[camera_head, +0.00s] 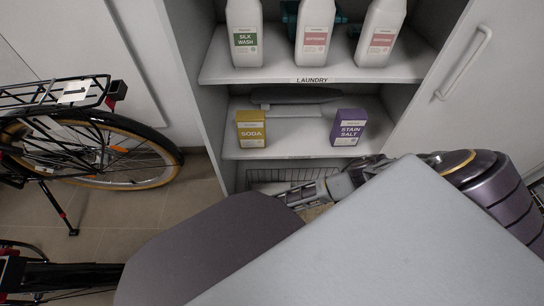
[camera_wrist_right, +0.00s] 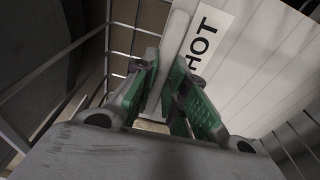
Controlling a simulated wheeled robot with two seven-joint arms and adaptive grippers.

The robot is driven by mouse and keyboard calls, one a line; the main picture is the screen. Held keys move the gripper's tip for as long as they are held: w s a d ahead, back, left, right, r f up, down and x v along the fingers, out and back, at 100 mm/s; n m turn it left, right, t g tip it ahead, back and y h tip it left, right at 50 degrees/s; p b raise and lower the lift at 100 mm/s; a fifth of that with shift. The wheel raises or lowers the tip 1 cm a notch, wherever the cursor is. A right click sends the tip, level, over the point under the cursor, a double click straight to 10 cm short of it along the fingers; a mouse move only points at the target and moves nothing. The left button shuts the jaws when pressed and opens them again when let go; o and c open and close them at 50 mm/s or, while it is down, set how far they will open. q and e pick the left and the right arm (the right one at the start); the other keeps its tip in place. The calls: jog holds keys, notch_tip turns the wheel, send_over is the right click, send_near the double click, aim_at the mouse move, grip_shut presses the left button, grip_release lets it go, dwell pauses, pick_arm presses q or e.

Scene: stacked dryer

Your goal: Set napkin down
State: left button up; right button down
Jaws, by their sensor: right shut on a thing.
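My right gripper (camera_head: 290,195) reaches in from the right, low in the cabinet, at the wire basket (camera_head: 290,174) under the lower shelf. In the right wrist view its green-padded fingers (camera_wrist_right: 170,80) are shut on a thin pale grey piece (camera_wrist_right: 178,38), seen edge-on, which appears to be the napkin. The piece stands upright between the fingers and runs up past them. In the head view the napkin is not visible. My left gripper is not in view.
Wire bars (camera_wrist_right: 105,50) flank the gripper, and a white panel marked HOT (camera_wrist_right: 205,38) is close on its right. Above are a yellow soda box (camera_head: 251,128), a purple stain salt box (camera_head: 348,127) and bottles (camera_head: 315,35). A bicycle (camera_head: 95,150) stands left.

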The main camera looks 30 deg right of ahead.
jog(key=shift+f, duration=0.45)
jog(key=c, duration=1.5)
grip_release()
jog(key=shift+o, duration=0.2)
